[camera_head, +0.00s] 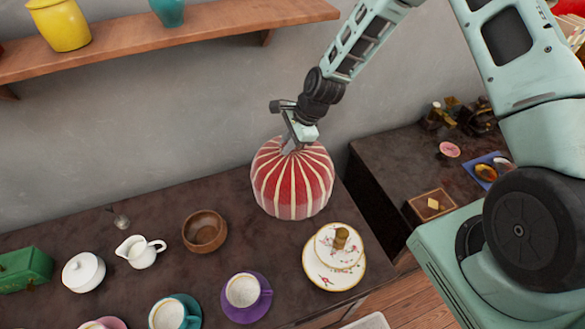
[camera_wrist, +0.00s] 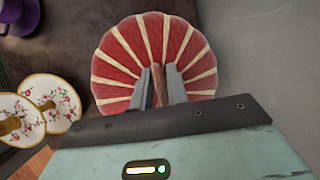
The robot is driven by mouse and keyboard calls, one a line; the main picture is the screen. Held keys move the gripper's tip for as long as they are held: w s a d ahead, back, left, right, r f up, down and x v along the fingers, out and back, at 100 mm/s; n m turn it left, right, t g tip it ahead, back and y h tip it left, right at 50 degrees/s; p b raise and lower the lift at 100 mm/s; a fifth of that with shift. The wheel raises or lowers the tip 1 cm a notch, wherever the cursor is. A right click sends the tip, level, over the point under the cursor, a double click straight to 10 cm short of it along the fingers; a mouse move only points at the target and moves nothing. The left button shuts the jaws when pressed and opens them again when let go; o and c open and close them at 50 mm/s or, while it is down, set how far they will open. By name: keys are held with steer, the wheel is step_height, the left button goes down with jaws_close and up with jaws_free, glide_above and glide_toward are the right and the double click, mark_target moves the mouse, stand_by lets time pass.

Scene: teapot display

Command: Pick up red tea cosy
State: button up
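The red tea cosy (camera_head: 294,188) is a rounded, ribbed dome with cream stripes, near the back right of the dark counter. It appears upright, and I cannot tell whether its base touches the counter. My gripper (camera_head: 288,149) points down at the cosy's top from above. In the wrist view, the cosy (camera_wrist: 120,62) fills the upper middle. The two grey fingers of my gripper (camera_wrist: 158,76) stand close on either side of a narrow brownish-red piece at its crown and appear to pinch it. The lower sides of the cosy are out of sight in this view.
A floral plate stand (camera_head: 335,262) is just right of the cosy's front. A wooden bowl (camera_head: 204,231), a white jug (camera_head: 140,251) and a purple saucer (camera_head: 246,306) stand to the left. A wooden shelf (camera_head: 160,36) hangs on the wall behind.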

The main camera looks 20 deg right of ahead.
jaws_close()
steer(key=shift+r, duration=0.15)
